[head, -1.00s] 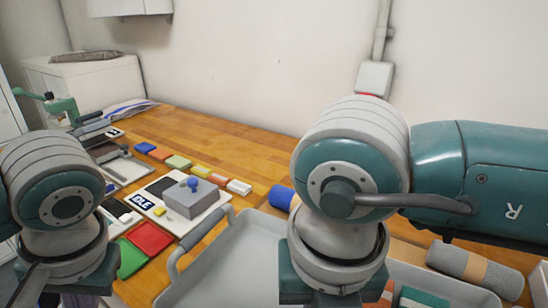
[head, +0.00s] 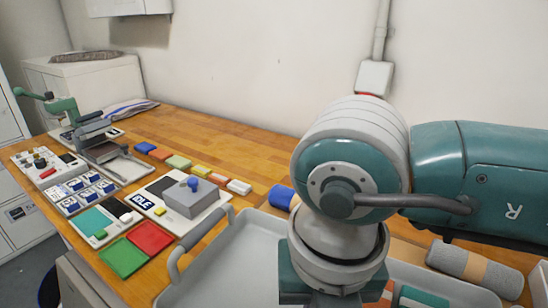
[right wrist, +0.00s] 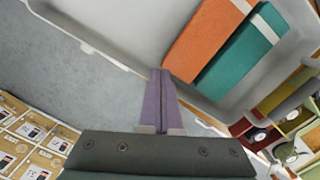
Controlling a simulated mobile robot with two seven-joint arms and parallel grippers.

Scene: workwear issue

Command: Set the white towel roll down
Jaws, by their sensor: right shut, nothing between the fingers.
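I see no white towel roll in either view. In the right wrist view my right gripper (right wrist: 160,74) has its purple fingers together, with nothing between them. The fingers show against the edge of a pale grey tray (right wrist: 125,25), beside an orange folded item (right wrist: 208,40) and a teal one (right wrist: 240,58) with a white band. In the head view my right arm hides the middle of the tray (head: 232,262), and its fingers do not show. My left gripper is in neither view.
A grey roll with a tan band (head: 449,260) lies at the right, and a blue roll (head: 281,197) lies behind the tray. A grey box with a blue knob (head: 192,199), a green pad (head: 123,257) and a red pad (head: 151,237) are left of the tray. The back of the wooden bench (head: 215,137) is clear.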

